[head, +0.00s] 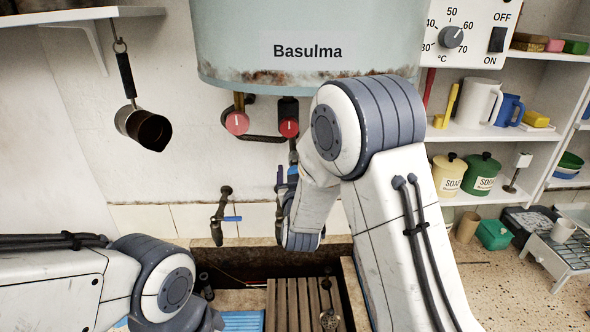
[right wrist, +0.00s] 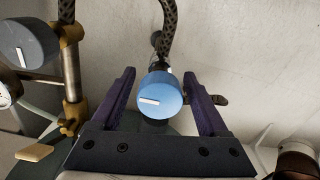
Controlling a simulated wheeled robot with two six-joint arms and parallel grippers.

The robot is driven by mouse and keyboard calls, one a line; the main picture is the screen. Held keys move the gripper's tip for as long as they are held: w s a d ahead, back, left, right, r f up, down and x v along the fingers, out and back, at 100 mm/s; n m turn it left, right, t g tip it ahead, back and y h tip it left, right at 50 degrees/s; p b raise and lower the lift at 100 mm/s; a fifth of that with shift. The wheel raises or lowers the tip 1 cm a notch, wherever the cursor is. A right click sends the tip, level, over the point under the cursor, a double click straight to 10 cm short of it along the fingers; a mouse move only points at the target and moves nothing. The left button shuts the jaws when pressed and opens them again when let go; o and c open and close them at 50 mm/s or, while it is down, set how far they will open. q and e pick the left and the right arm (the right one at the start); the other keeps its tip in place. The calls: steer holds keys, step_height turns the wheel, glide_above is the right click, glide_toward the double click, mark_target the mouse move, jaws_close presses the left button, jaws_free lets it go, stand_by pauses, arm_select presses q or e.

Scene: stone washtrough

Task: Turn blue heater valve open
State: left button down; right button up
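The blue valve knob (right wrist: 159,96) is round with a white mark lying nearly level, tilted slightly. It sits at the end of a pipe fitting with a braided hose. My right gripper (right wrist: 158,76) is open around it, one finger on each side. The knob is close to the right finger; I cannot tell if they touch. In the head view my right gripper (head: 285,187) is below the rusty Basulma heater (head: 380,45), partly hidden by my arm. I cannot make out the knob surely there. My left arm enters at lower left; its gripper does not show.
Two red knobs (head: 237,122) hang under the heater. A tap with a blue lever (head: 232,218) is left of my right gripper. A grey knob (right wrist: 28,45) and brass pipe (right wrist: 72,75) stand left in the wrist view. A pan (head: 143,127) hangs on the left wall.

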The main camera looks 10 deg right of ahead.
jaws_close()
steer(key=n+b, duration=0.2)
steer(key=n, duration=0.1)
steer(key=shift+f+n, duration=0.1)
steer(key=shift+n, duration=0.2)
steer(key=n+b, duration=0.1)
steer(key=n, duration=0.3)
steer(key=shift+n, duration=0.3)
steer(key=n, duration=0.4)
steer(key=shift+n, duration=0.3)
steer(key=n, duration=0.4)
steer(key=shift+r+n, duration=0.25)
steer(key=shift+n, duration=0.15)
